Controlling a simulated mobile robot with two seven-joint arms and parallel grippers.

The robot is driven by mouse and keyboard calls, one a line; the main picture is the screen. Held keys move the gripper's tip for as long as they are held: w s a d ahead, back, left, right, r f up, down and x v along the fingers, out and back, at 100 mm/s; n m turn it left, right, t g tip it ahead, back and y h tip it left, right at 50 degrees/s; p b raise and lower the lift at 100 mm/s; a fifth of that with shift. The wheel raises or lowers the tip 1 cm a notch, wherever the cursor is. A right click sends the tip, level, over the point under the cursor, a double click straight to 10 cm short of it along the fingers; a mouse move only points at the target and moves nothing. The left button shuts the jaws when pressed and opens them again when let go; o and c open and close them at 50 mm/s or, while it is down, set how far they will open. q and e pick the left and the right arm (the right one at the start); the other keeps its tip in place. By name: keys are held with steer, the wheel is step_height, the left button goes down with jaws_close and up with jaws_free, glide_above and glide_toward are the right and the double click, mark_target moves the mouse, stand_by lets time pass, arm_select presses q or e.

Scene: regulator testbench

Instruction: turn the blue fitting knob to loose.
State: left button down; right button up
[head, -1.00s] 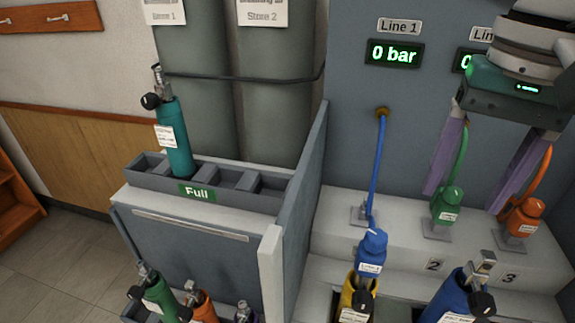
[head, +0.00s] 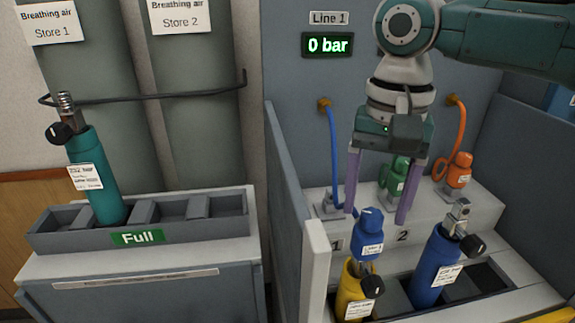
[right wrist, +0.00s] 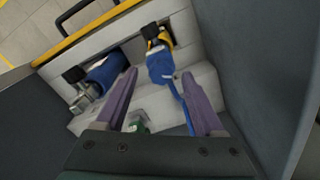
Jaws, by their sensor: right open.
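The blue fitting (head: 369,221) with a white label sits on top of the yellow cylinder (head: 355,292) in the front slot by position 1. A blue hose (head: 334,150) runs from the panel down behind it. My right gripper (head: 376,217) is open, its purple fingers pointing down over the blue fitting, with nothing held. In the right wrist view the blue fitting (right wrist: 160,66) shows beyond and between the spread fingertips (right wrist: 158,75); I cannot tell if they touch it. The fitting's turn position cannot be read. My left gripper is not in view.
A blue cylinder (head: 436,265) with a black knob stands close on the right. The green fitting (head: 394,178) and orange fitting (head: 459,170) are behind. A grey partition (head: 290,190) rises on the left. A teal cylinder (head: 97,180) stands in the Full rack. The Line 1 display (head: 327,45) reads 0 bar.

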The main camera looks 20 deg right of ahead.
steer(key=shift+f, duration=0.6)
jaws_close()
